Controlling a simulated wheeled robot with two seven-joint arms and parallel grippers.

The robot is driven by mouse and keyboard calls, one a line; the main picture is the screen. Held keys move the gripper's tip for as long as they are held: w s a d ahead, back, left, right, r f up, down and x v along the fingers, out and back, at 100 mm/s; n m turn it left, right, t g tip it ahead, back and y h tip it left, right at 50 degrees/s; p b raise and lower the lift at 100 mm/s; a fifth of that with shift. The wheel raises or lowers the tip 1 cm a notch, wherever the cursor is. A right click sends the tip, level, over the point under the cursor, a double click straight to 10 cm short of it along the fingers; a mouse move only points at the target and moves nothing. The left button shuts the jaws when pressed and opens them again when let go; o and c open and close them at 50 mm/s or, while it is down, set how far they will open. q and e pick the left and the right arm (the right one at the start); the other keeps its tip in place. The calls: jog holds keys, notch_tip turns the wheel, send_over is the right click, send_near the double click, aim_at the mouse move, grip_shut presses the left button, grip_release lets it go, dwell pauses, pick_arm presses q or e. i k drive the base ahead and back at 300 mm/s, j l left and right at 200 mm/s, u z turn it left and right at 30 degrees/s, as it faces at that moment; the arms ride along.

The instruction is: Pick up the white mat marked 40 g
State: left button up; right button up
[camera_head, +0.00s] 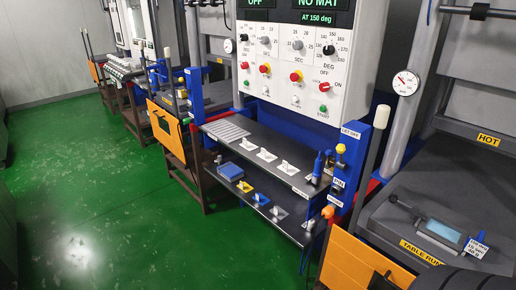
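Several small white pieces lie in a row on the upper dark shelf of the middle machine, among them a left one (267,154), a middle one (289,167) and one near the right end (312,179). Each seems to have a small raised tab. Any weight markings on them are too small to read, so I cannot tell which is the 40 g mat. Neither of my grippers is in view.
The lower shelf (262,216) holds a yellow piece (245,186) and other small pieces. A blue block (229,171) sits at its left. Blue bottles (318,166) stand at the upper shelf's right end. Orange panels (352,262) flank the machine. Green floor (100,200) is clear at left.

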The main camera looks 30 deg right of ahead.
aim_at(246, 144)
jog(key=i+z, duration=0.45)
jog(key=i+j+z, duration=0.2)
jog(key=z, duration=0.2)
jog(key=i+j+z, duration=0.75)
jog(key=z, duration=0.15)
